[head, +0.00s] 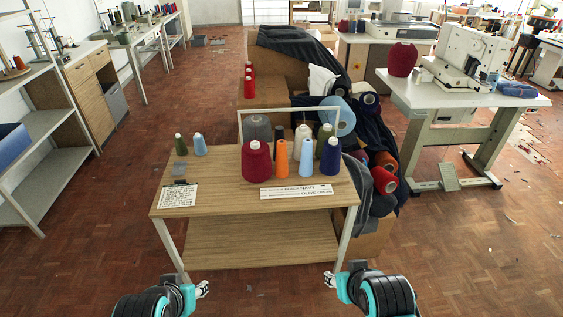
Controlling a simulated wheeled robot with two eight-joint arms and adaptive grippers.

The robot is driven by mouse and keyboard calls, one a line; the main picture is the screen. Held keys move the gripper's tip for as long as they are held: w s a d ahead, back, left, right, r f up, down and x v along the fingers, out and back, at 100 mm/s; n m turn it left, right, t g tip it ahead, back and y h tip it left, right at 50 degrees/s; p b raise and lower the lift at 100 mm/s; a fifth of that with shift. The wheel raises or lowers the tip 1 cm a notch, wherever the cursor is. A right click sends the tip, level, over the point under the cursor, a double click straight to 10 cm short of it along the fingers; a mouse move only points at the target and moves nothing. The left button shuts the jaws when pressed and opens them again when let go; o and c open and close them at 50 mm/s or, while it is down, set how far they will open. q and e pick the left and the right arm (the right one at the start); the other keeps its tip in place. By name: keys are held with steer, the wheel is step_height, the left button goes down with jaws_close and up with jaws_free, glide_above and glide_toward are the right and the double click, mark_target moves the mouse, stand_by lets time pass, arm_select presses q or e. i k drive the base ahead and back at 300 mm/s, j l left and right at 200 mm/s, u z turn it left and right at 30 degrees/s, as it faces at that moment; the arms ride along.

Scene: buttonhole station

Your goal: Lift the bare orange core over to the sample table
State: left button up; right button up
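A slim, plain orange cone (282,158) stands upright near the front of the wooden table (225,205). It is between a wide dark red cone (256,161) and a light blue cone (303,160). I cannot tell from here whether it is a bare core. No table is clearly marked as the sample table. My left gripper (202,289) and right gripper (330,280) are low in front of the wooden table, apart from the cones. Their fingers are small in view and I see nothing held; their opening is unclear.
A navy cone (331,156) and several others stand nearby. A clipboard (178,195) and white label strips (296,191) lie at the front. A box of cones and dark cloth adjoins on the right. A sewing machine table (465,95) is farther right.

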mark_target(282, 164)
steer(key=i+l+u, duration=0.1)
steer(key=u, duration=0.35)
steer(key=i+l+u, duration=0.1)
steer(key=u, duration=0.3)
steer(key=i+l+u, duration=0.1)
steer(key=u, duration=0.35)
steer(key=l, duration=0.05)
